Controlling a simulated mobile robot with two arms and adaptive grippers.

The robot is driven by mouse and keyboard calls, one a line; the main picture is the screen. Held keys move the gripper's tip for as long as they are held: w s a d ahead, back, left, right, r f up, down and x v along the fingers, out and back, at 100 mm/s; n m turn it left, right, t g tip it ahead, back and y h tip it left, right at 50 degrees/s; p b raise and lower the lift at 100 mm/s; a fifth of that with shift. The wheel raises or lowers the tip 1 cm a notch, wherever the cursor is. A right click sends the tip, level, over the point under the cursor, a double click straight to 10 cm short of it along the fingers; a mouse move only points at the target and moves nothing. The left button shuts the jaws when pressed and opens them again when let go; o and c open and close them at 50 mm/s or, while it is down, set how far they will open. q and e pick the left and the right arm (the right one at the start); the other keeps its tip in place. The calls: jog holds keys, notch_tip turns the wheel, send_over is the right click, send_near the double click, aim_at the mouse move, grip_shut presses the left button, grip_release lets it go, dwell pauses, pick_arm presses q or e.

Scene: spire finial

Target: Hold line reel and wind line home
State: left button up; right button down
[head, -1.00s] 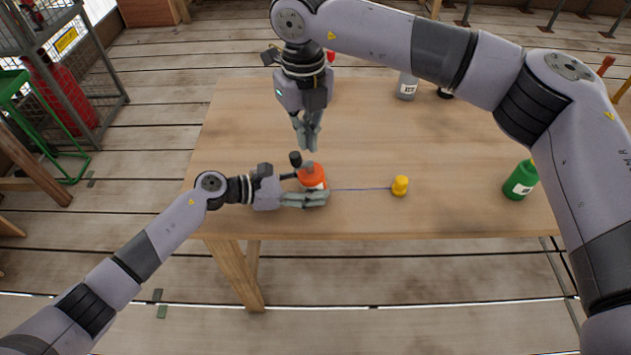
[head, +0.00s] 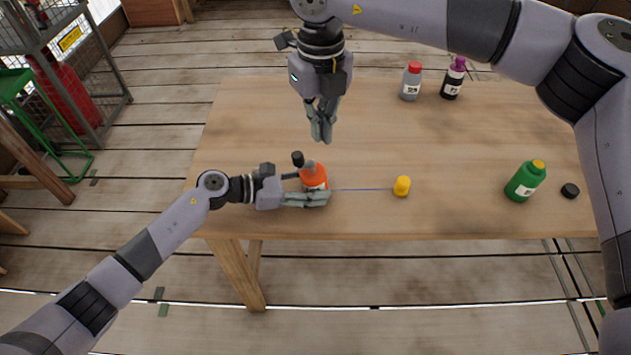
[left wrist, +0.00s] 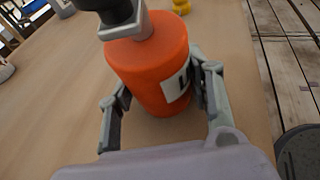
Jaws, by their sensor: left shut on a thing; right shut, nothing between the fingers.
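The orange line reel (head: 313,174) stands on the table near its front left, with a dark crank and knob (head: 298,159) on top. In the left wrist view the reel (left wrist: 155,65) sits upright between my fingers. My left gripper (head: 318,198) is shut around the reel's lower body. A thin line (head: 360,189) runs right from the reel to a small yellow piece (head: 402,187) on the table. My right gripper (head: 321,138) is shut and empty, pointing down above the table, behind the reel and apart from it.
A green bottle with a yellow cap (head: 525,181) and a black round cap (head: 570,191) are at the right. A grey bottle with a red cap (head: 411,82) and a dark bottle with a purple cap (head: 453,80) stand at the back. The table's middle (head: 430,135) is clear.

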send_over(305, 167)
jog(key=s+d, duration=0.2)
jog(key=d, duration=0.1)
notch_tip(305, 167, down, 7)
jog(key=shift+r, duration=0.2)
jog(key=shift+a+f, duration=0.1)
dwell(1.0)
jog(key=shift+f, duration=1.4)
jog(key=shift+a, duration=0.1)
jog(key=shift+w+a, duration=0.35)
jog(key=shift+w, duration=0.15)
jog(key=shift+w+a, duration=0.55)
jog(key=shift+a, duration=0.35)
dwell(0.6)
jog(key=shift+w+a, duration=0.1)
jog(key=shift+w, duration=0.15)
dwell(0.4)
jog(key=shift+s+a, duration=0.1)
jog(key=shift+s, duration=0.1)
